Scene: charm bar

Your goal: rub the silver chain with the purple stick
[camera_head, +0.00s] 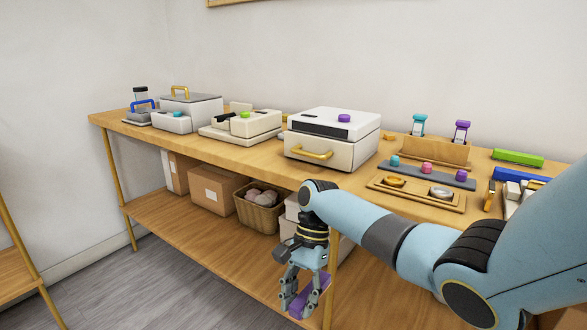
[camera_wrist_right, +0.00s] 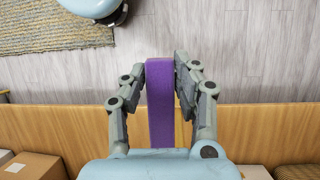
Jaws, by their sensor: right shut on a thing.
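My right gripper (camera_head: 304,294) hangs in front of the bench, below its top. It is shut on the purple stick (camera_head: 315,293). In the right wrist view, the purple stick (camera_wrist_right: 160,105) sits between the two fingers of the gripper (camera_wrist_right: 162,82) and sticks out lengthwise. What looks like the silver chain (camera_head: 441,193) is a small silver heap in the right half of a wooden tray (camera_head: 418,197) on the bench top. A gold heap (camera_head: 393,182) lies in the left half. The gripper is well apart from the tray. My left gripper is not in view.
A grey strip with coloured knobs (camera_head: 450,179) lies behind the tray. A white box with a gold handle (camera_head: 333,137) stands to its left. Green (camera_head: 517,158) and blue (camera_head: 520,175) bars lie at right. A lower shelf (camera_head: 180,212) holds cartons and a basket.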

